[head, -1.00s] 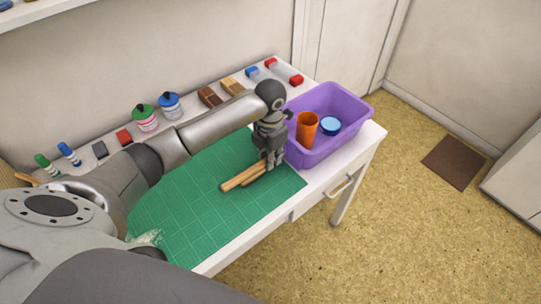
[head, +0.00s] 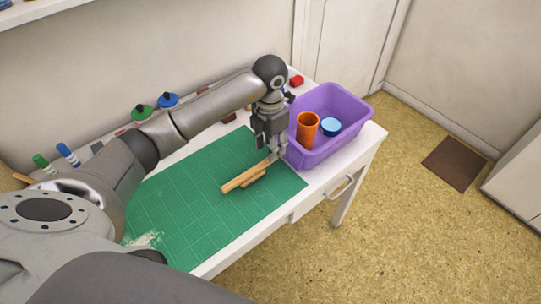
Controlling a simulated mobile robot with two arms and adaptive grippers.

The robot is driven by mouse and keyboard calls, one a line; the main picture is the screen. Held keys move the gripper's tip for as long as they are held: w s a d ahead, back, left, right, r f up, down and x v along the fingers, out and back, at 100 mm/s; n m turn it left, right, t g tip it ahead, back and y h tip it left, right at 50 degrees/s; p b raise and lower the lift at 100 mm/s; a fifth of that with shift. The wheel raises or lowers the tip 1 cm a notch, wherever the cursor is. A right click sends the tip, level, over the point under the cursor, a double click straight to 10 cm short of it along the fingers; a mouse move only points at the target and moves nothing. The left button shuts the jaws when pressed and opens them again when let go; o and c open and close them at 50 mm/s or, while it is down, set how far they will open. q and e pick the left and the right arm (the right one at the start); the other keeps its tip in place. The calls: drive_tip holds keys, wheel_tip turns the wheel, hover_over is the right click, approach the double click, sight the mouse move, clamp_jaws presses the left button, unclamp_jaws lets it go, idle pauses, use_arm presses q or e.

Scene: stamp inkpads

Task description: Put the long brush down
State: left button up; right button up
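The long brush (head: 241,179) lies on the green cutting mat (head: 190,210), its light wooden handle pointing down and left. A shorter wooden piece (head: 254,180) lies close along its lower right side. My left gripper (head: 276,155) is just above the brush's upper right end, beside the purple bin. Its fingers look apart, with nothing held between them. They partly hide that end of the brush, so its tip is unclear. My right gripper is not in view.
A purple bin (head: 352,112) at the table's right end holds an orange cup (head: 307,124) and a blue-lidded round container (head: 330,126). Green-capped (head: 141,112) and blue-capped (head: 168,100) bottles stand along the back, partly behind my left arm. The mat's left and middle are mostly clear.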

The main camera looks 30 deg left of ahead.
use_arm(q)
wheel_tip(320, 180, up, 6)
drive_tip(key=shift+r, duration=0.15)
idle(0.6)
